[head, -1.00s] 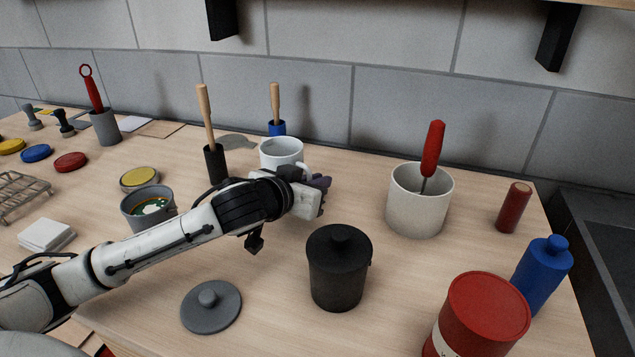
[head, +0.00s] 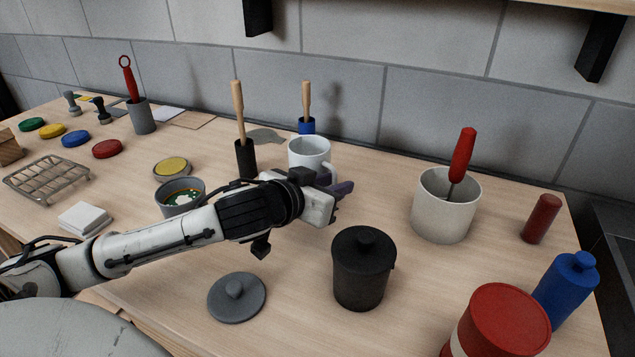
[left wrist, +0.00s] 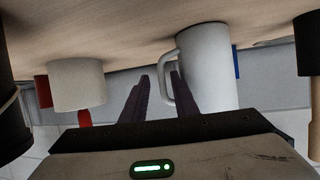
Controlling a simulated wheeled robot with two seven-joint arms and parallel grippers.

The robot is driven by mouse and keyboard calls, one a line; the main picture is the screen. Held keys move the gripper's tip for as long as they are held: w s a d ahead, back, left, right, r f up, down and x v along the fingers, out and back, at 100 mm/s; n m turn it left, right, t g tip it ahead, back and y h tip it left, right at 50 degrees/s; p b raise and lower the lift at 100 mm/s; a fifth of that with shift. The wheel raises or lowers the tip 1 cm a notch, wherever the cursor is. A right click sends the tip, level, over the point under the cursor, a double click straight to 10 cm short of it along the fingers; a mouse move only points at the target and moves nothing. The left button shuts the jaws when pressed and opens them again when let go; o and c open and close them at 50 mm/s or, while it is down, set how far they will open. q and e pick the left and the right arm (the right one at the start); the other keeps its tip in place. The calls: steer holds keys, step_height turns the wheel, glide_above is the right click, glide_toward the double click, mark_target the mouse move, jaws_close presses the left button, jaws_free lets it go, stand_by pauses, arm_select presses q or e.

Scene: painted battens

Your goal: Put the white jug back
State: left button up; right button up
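The white jug (head: 309,150) stands upright on the wooden worktop, behind my left gripper in the head view. Its handle is on the right side, partly hidden by my gripper. My left gripper (head: 343,189) is low over the worktop beside the handle. In the left wrist view, which is upside down, the white jug (left wrist: 208,68) is just ahead of the fingers. The dark fingers of my left gripper (left wrist: 160,84) are apart, with the handle showing around the gap between them. I cannot tell whether they touch it. My right gripper is not in view.
A black holder (head: 245,160) and a grey bowl (head: 180,196) are left of the jug. A black lidded pot (head: 361,270), grey lid (head: 237,298) and white crock (head: 445,215) stand nearby.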

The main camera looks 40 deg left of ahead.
arm_select(q)
steer(key=p+v, duration=0.1)
steer(key=v, duration=0.6)
steer(key=shift+s, duration=0.2)
